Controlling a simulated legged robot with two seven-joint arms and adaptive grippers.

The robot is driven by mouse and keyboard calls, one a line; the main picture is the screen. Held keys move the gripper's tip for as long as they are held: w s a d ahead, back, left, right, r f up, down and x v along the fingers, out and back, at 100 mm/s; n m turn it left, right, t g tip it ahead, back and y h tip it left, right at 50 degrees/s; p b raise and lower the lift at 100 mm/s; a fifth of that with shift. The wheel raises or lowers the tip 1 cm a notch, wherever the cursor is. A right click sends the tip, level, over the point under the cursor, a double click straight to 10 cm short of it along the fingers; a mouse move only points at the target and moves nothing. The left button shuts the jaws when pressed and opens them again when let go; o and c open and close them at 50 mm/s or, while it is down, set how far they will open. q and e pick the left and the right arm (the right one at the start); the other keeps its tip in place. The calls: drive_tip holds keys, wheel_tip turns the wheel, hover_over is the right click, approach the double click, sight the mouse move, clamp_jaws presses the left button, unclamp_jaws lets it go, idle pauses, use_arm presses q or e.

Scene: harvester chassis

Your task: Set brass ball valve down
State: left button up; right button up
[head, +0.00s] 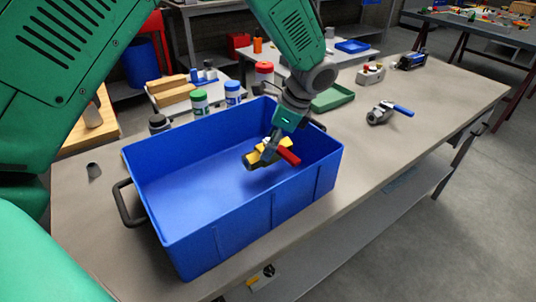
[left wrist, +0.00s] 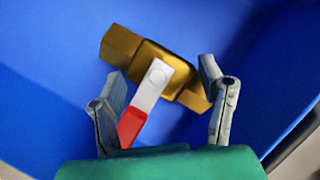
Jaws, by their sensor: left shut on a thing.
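The brass ball valve (head: 264,154), with a red lever handle, is inside the blue bin, towards its right end. In the left wrist view the valve (left wrist: 160,70) lies across between the two fingers, its white and red handle pointing back to the palm. My left gripper (head: 272,143) reaches down into the bin and is shut on the valve. In the left wrist view the fingers of the gripper (left wrist: 161,75) stand on either side of it. I cannot tell whether the valve touches the bin floor. My right gripper is not in view.
The blue bin (head: 240,224) with black handles stands on a grey workbench (head: 400,150). A grey valve with a blue lever (head: 380,115) lies to its right. Jars (head: 199,101) and a green tray (head: 332,98) are behind the bin. The bench at right front is clear.

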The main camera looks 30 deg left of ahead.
sight(275, 162)
use_arm(q)
drive_tip(key=f, duration=0.1)
drive_tip(key=d+f, duration=0.1)
drive_tip(key=shift+d+f, duration=0.25)
drive_tip(key=shift+f, duration=0.15)
drive_tip(key=shift+a+f, duration=0.15)
drive_tip(key=shift+a, duration=0.3)
drive_tip(key=o, duration=1.5)
drive_tip(key=shift+a+f, duration=0.15)
drive_tip(key=shift+a, duration=0.15)
drive_tip(key=shift+o, duration=0.9)
drive_tip(key=shift+s+a, duration=0.1)
drive_tip(key=shift+a, duration=0.25)
drive_tip(key=shift+d, duration=0.4)
drive_tip(key=v, duration=0.4)
drive_tip(key=shift+d, duration=0.55)
drive_tip(key=v, duration=0.8)
drive_tip(key=shift+p, duration=0.45)
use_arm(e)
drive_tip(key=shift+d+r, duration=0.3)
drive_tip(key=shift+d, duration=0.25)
